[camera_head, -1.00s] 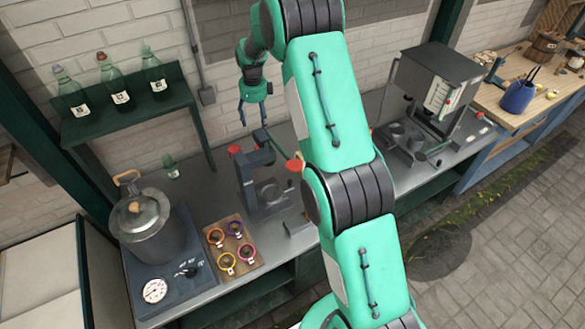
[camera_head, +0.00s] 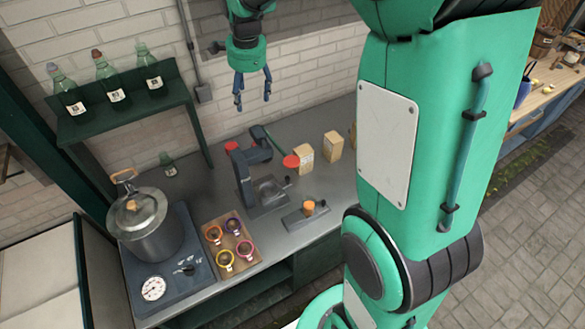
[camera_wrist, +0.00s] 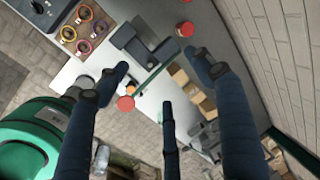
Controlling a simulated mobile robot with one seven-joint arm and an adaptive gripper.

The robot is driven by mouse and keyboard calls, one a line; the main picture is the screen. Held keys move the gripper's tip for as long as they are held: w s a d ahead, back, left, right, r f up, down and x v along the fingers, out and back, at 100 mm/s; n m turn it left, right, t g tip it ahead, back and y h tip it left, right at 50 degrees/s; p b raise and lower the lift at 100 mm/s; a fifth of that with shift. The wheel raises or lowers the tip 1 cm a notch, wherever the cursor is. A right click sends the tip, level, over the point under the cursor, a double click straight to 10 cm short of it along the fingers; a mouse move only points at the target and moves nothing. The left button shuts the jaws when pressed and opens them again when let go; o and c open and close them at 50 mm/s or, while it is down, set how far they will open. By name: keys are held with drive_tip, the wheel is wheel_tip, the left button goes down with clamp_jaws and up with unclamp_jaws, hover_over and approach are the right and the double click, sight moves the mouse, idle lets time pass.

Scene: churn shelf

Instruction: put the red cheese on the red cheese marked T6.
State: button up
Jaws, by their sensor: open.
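A small round red thing (camera_head: 232,147), which may be a red cheese, sits on the grey counter behind the dark lever press; it also shows in the wrist view (camera_wrist: 186,29). A second red disc (camera_head: 291,161) appears at the end of the press's green lever, also in the wrist view (camera_wrist: 125,103). I cannot read a T6 mark on either. My gripper (camera_head: 252,97) hangs high above the back of the counter, pointing down. It is open and empty, and its fingers spread apart in the wrist view (camera_wrist: 160,66). It touches nothing.
The press (camera_head: 262,190) stands mid-counter. Tan labelled blocks (camera_head: 304,158) stand right of it. A steel pot (camera_head: 137,212), a tray of coloured rings (camera_head: 217,258) and a bottle shelf (camera_head: 128,124) are on the left. My arm hides the counter's right part.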

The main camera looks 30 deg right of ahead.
drive_tip(key=s+a+r+n, duration=0.3)
drive_tip(key=s+r+n, duration=0.25)
drive_tip(key=s, duration=0.45)
drive_tip(key=s+a+n+t, duration=0.1)
drive_tip(key=s+n, duration=0.5)
drive_tip(key=s, duration=0.7)
drive_tip(key=s+a+r+n+t, duration=0.1)
drive_tip(key=s+n, duration=0.5)
drive_tip(key=s, duration=0.7)
drive_tip(key=shift+s+a+r+t, duration=0.15)
drive_tip(key=shift+s+a+t, duration=0.15)
drive_tip(key=shift+a+t, duration=0.4)
drive_tip(key=shift+a, duration=0.1)
wheel_tip(320, 180, down, 15)
drive_tip(key=b, duration=1.5)
drive_tip(key=shift+f, duration=0.2)
